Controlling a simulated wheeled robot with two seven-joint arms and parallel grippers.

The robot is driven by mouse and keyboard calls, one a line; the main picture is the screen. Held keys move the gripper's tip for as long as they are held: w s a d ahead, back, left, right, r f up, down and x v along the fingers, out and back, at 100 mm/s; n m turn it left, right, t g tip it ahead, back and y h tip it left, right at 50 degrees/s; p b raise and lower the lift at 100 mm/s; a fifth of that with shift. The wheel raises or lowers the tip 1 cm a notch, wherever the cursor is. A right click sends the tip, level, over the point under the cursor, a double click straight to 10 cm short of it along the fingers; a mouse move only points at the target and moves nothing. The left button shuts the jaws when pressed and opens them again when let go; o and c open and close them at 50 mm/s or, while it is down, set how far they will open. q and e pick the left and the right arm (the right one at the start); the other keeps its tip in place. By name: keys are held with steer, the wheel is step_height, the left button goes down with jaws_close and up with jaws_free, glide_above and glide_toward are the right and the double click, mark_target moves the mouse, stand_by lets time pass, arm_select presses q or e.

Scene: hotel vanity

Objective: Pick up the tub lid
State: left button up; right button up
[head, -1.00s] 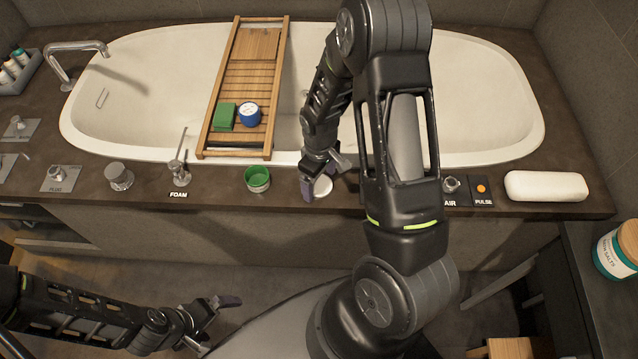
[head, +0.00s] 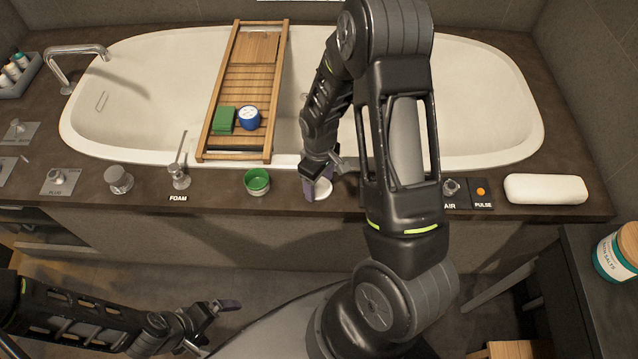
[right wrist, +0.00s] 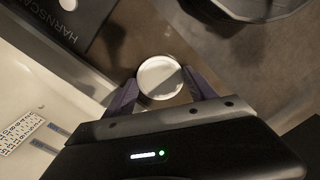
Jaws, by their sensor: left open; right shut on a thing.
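The tub lid (head: 322,188) is a small round white disc at the front rim of the tub deck. In the right wrist view the lid (right wrist: 160,78) sits between the two purple fingertips. My right gripper (head: 318,186) is shut on the lid, low over the dark deck; I cannot tell whether the lid touches the deck. The open green tub (head: 257,182) stands upright on the deck to the left of the lid. My left gripper (head: 222,309) is open and empty, low in front of the deck at the lower left.
A wooden tray (head: 243,95) bridges the bathtub, with a green block (head: 223,120) and a blue round container (head: 249,118). A FOAM lever (head: 179,174) stands left of the green tub. A white pillow (head: 546,189) lies at the right of the deck.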

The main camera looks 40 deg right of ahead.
mark_target(319, 187)
arm_select(q)
steer(key=shift+r+p, duration=0.35)
arm_select(e)
step_height(319, 187, up, 10)
steer(key=shift+f, duration=0.2)
arm_select(q)
steer(key=shift+r, duration=0.1)
arm_select(e)
steer(key=shift+r, duration=0.1)
